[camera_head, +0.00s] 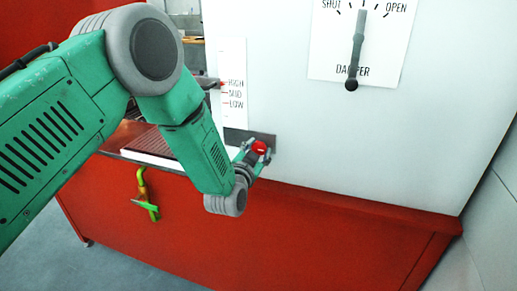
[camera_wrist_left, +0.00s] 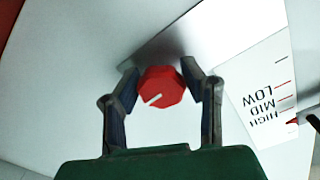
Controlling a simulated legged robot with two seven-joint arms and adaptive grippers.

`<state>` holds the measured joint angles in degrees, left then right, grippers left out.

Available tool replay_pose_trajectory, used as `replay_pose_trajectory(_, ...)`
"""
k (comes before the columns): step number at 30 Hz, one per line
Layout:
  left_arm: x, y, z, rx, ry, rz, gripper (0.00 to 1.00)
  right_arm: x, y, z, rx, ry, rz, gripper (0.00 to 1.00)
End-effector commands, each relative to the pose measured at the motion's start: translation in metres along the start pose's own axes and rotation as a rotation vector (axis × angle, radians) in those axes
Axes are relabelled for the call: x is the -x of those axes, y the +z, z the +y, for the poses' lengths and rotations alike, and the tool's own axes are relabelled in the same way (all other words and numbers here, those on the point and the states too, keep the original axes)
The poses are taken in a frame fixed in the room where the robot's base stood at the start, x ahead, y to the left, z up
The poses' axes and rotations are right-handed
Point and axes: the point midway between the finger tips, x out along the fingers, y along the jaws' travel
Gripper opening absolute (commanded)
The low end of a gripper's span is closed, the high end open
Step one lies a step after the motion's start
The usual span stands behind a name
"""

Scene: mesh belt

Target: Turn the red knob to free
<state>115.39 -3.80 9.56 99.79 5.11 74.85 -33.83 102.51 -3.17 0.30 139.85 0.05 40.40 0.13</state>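The red knob (camera_head: 259,147) sits at the lower part of the pale panel, by a dark grey plate (camera_head: 236,137). In the left wrist view the knob (camera_wrist_left: 161,87) is faceted, and its white mark points to the lower left. My left gripper (camera_head: 256,152) is at the knob, with one finger on each side. In the wrist view its fingertips (camera_wrist_left: 160,78) lie very close to the knob's sides; I cannot tell whether they press on it. My right gripper is not in view. No "free" label is readable.
A HIGH/MID/LOW scale (camera_head: 233,90) with a red-tipped pointer is above the knob. A damper lever (camera_head: 356,50) hangs on its SHUT/OPEN dial at upper right. A yellow-green handle (camera_head: 146,195) is on the red base (camera_head: 300,240). A mesh belt (camera_head: 150,142) lies behind my arm.

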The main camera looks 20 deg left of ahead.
Motion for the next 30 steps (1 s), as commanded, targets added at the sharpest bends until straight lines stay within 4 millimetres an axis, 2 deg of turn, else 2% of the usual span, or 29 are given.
replay_pose_trajectory(1,-0.002,0.0,-0.006,-0.003,-0.016,-0.001,0.07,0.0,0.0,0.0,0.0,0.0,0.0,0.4)
replay_pose_trajectory(14,-0.003,-0.003,-0.005,0.042,-0.018,0.006,0.06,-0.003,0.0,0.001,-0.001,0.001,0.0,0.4)
replay_pose_trajectory(20,-0.003,-0.003,-0.004,0.158,-0.017,0.007,0.06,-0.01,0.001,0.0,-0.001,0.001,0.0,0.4)
replay_pose_trajectory(30,-0.003,-0.003,-0.004,0.468,-0.018,0.01,0.06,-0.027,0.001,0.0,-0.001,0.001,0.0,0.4)
